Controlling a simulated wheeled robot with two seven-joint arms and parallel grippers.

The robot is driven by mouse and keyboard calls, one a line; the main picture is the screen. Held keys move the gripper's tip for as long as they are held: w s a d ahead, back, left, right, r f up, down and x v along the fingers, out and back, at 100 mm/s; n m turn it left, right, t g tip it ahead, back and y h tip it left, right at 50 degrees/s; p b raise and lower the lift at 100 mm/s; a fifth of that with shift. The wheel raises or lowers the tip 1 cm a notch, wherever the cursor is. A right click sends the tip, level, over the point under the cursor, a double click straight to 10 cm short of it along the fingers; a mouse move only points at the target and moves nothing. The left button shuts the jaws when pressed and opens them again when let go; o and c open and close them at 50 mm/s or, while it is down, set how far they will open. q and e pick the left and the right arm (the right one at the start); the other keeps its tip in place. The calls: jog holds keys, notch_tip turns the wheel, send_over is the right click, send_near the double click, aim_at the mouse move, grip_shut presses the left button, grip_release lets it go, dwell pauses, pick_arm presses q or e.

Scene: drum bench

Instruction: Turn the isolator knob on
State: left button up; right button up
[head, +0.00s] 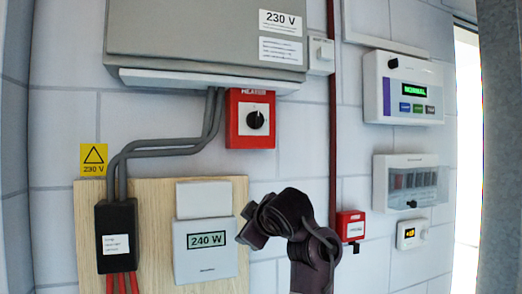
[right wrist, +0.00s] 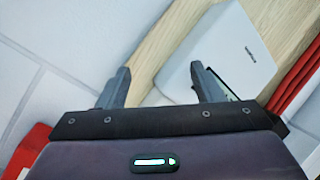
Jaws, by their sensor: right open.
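The isolator is a red box (head: 236,137) on the white tiled wall, below the grey 230 V cabinet. Its round black knob (head: 255,119) has a small pale mark near its upper right edge; its exact setting is too small to read. My right gripper (head: 247,226) is below the red box, in front of the wooden board's right edge and apart from the knob. The right wrist view shows the right gripper (right wrist: 160,84) open, with nothing between its fingers. My left gripper is not in view.
A white meter (head: 205,265) reading 240 W and a black cable box (head: 117,235) are on the wooden board (head: 160,200). A small red box (head: 350,226) and display panels (head: 403,88) are to the right. A dark red pipe (head: 332,120) runs down the wall.

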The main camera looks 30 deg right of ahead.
notch_tip(320, 180, up, 11)
jog(key=s+d+n+t, duration=0.1)
jog(key=s+t, duration=0.1)
jog(key=n+t+y, duration=0.1)
jog(key=n+t, duration=0.1)
jog(key=t, duration=0.1)
send_near(259, 119)
jog(key=w, duration=0.2)
jog(key=w+p, duration=0.3)
jog(key=w, duration=0.1)
jog(key=w+d+p, duration=0.1)
jog(key=w+p, duration=0.1)
jog(key=shift+r+p, duration=0.3)
jog(key=shift+r, duration=0.05)
jog(key=shift+w+f, duration=0.15)
jog(key=shift+w, duration=0.5)
jog(key=shift+a, duration=0.1)
jog(key=c, duration=1)
jog(key=shift+o, duration=0.2)
